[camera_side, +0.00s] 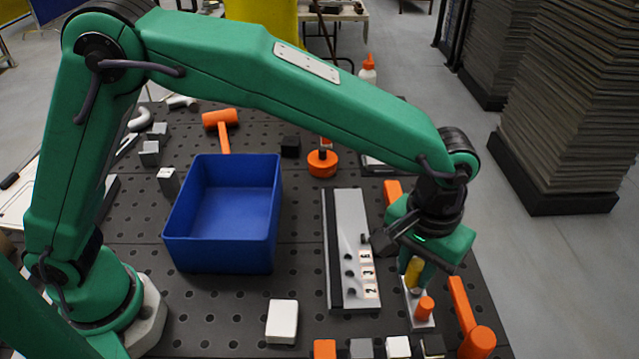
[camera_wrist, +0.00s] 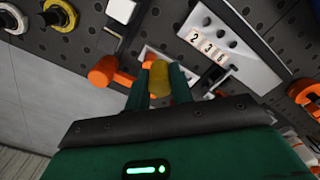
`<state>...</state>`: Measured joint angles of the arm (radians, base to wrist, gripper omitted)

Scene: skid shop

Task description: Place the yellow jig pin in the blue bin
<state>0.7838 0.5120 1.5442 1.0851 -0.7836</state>
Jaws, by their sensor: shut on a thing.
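The yellow jig pin (camera_side: 413,272) is between the fingers of my gripper (camera_side: 416,266), at the right of the table. The fingers are shut on it. The wrist view shows the yellow pin (camera_wrist: 160,83) between the two green fingers of my gripper (camera_wrist: 158,78). It is right over a small pale block (camera_side: 418,322) that carries an orange peg (camera_side: 424,307). I cannot tell whether the pin's lower end is still in the block. The blue bin (camera_side: 222,256) stands left of centre, open at the top and empty. It is well away from my gripper.
A grey plate with number tiles (camera_side: 347,250) lies between bin and gripper. An orange mallet (camera_side: 476,335) is at the right edge, another (camera_side: 222,122) behind the bin. A white block (camera_side: 282,320) is in front. Small blocks line the front edge.

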